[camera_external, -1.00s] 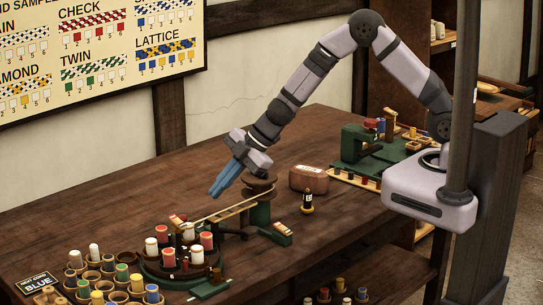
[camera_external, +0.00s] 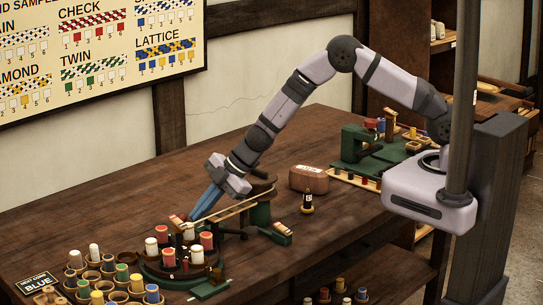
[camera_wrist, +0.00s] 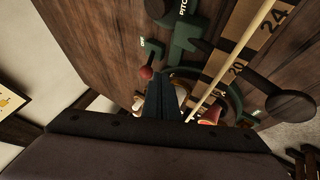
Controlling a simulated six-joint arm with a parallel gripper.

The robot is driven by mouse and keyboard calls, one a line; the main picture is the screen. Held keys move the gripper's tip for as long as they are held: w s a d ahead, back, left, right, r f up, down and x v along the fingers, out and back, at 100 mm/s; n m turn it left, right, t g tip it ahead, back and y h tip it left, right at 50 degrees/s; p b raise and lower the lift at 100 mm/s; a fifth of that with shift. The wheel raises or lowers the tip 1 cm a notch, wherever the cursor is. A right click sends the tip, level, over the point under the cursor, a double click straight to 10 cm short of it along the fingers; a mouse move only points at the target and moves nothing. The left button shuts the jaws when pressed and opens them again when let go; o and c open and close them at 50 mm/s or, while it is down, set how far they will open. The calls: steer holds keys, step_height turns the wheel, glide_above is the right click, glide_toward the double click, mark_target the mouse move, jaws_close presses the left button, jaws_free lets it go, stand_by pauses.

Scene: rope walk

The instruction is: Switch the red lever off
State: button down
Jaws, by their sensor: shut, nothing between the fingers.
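The red lever shows in the wrist view as a round red knob (camera_wrist: 147,73) on a short dark stem, close to a small green label (camera_wrist: 143,43). The label's writing is hard to read. My gripper (camera_wrist: 163,84) is shut and empty, its blue fingers just right of the knob in that view. I cannot tell whether they touch it. In the external view my gripper (camera_external: 193,215) points down at the back edge of the green rope machine (camera_external: 262,213). I cannot make out the lever there.
A pale cord (camera_wrist: 222,78) runs along the numbered wooden scale (camera_wrist: 240,45) beside the fingers. Red and white bobbins (camera_external: 206,240) stand on the round carrier (camera_external: 150,268).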

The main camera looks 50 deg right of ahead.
steer(key=shift+x, duration=0.8)
steer(key=shift+w+r+p, duration=0.1)
steer(key=shift+r+p, duration=0.1)
steer(key=shift+p, duration=0.25)
steer(key=w+r+p, duration=0.1)
steer(key=p, duration=0.3)
steer(key=shift+r, duration=0.15)
steer(key=w+p, duration=0.1)
steer(key=p, duration=0.2)
steer(key=shift+r+p, duration=0.3)
steer(key=shift+p, duration=0.1)
steer(key=w+p, duration=0.3)
steer(key=w, duration=0.1)
steer(key=shift+f, duration=0.1)
steer(key=shift+w, duration=0.1)
steer(key=shift+d, duration=0.1)
